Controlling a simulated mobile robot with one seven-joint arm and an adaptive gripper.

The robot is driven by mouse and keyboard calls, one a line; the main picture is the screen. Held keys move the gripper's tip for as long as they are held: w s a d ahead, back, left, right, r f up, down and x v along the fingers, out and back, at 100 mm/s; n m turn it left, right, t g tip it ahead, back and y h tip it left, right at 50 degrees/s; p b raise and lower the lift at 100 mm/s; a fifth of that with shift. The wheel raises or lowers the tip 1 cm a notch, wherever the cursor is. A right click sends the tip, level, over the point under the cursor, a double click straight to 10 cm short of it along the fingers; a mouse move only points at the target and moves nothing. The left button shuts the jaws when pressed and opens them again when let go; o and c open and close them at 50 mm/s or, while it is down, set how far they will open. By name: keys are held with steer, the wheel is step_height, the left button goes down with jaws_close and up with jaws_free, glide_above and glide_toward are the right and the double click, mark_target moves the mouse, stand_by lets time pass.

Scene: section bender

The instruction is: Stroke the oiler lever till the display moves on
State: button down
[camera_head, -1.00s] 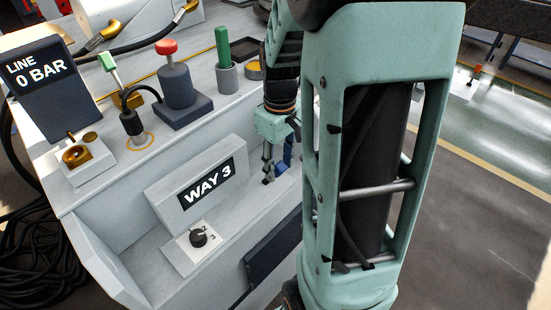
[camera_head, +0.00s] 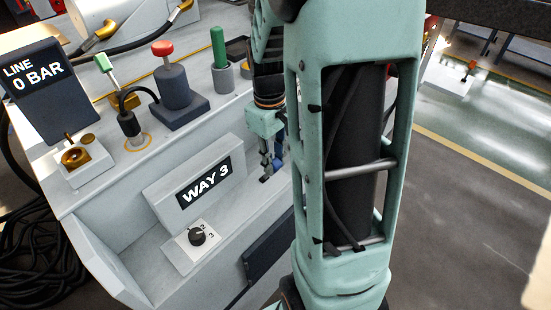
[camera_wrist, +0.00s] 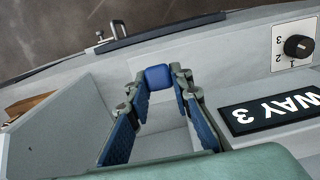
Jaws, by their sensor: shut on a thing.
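My gripper (camera_head: 266,172) is to the right of the WAY 3 display, low by the bench front, partly behind my arm. In the wrist view, the fingertips of my gripper (camera_wrist: 158,80) stand on either side of a blue block-shaped knob (camera_wrist: 158,77) and are shut on it. It looks like the end of the oiler lever, but its shaft and base are hidden. The display (camera_head: 203,182) reads WAY 3 and also shows upside down in the wrist view (camera_wrist: 275,110).
A black rotary knob (camera_head: 198,236) sits below the display. A pressure display (camera_head: 38,80) reads LINE 0 BAR. A red-topped post (camera_head: 174,80), a green handle (camera_head: 219,60) and a green-tipped lever (camera_head: 104,64) stand on the bench top. Open floor lies to the right.

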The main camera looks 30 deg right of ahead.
steer(key=shift+w+a+r+g+h+p, duration=0.25)
steer(key=shift+w+g+p, duration=0.3)
steer(key=shift+p, duration=0.35)
steer(key=shift+w+a+r+g+h+p, duration=0.2)
steer(key=shift+w+g+p, duration=0.35)
steer(key=shift+p, duration=0.35)
steer(key=shift+w+a+g+p, duration=0.1)
steer(key=shift+w+g+p, duration=0.4)
steer(key=shift+g+p, duration=0.1)
steer(key=shift+f, duration=0.1)
steer(key=c, duration=1.7)
jaws_free()
steer(key=v, duration=1.2)
steer(key=shift+a, duration=0.2)
